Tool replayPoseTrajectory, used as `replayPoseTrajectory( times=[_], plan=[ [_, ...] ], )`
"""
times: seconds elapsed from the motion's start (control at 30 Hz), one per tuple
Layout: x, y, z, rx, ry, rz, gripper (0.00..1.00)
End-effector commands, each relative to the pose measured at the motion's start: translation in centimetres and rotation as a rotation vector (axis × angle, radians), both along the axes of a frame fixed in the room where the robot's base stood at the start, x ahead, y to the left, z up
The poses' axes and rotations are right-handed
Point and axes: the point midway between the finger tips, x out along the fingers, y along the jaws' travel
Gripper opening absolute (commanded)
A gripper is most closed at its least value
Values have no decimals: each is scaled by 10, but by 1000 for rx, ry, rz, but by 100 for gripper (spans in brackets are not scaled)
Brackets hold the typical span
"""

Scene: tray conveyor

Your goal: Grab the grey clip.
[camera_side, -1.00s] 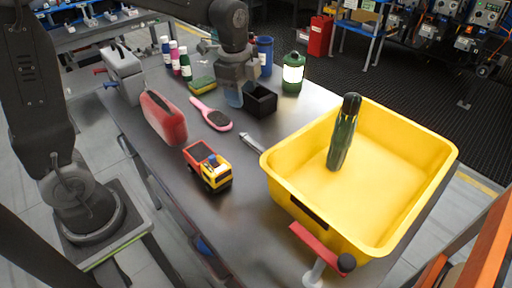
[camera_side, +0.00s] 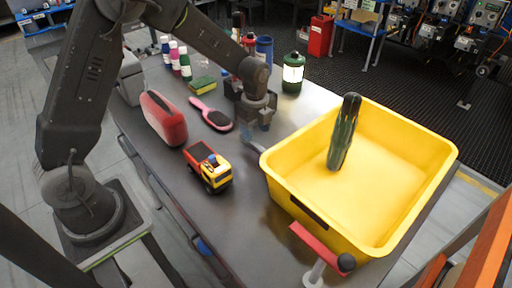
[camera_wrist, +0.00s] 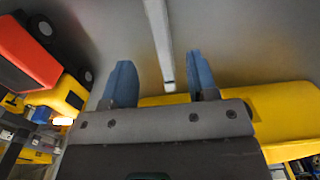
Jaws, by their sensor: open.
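The grey clip (camera_wrist: 159,35) is a long, narrow metallic bar lying on the table. In the wrist view its near end lies between the two blue fingers of my gripper (camera_wrist: 159,62), which are open with a gap on both sides of it. In the side view my gripper (camera_side: 248,132) is low over the clip, and only a short end of the clip (camera_side: 256,147) shows beside the yellow bin. I cannot tell how far the fingertips are above the table.
The yellow bin (camera_side: 405,235) with a dark green bottle (camera_side: 342,135) stands close at the right. A toy truck (camera_side: 208,168), a red case (camera_side: 163,118) and a pink brush (camera_side: 212,116) lie to the left. A green canister (camera_side: 292,75) stands behind.

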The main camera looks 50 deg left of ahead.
Motion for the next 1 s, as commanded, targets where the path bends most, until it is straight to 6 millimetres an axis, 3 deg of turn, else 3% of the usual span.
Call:
replayPoseTrajectory(
  times=[0.33, 0.67, 1.0],
  plan=[
    [1, -1, -45, 0, 3, 1, 53],
    [1, -1, -51, 0, 1, 1, 52],
    [1, -1, -51, 0, 1, 1, 20]
  ],
)
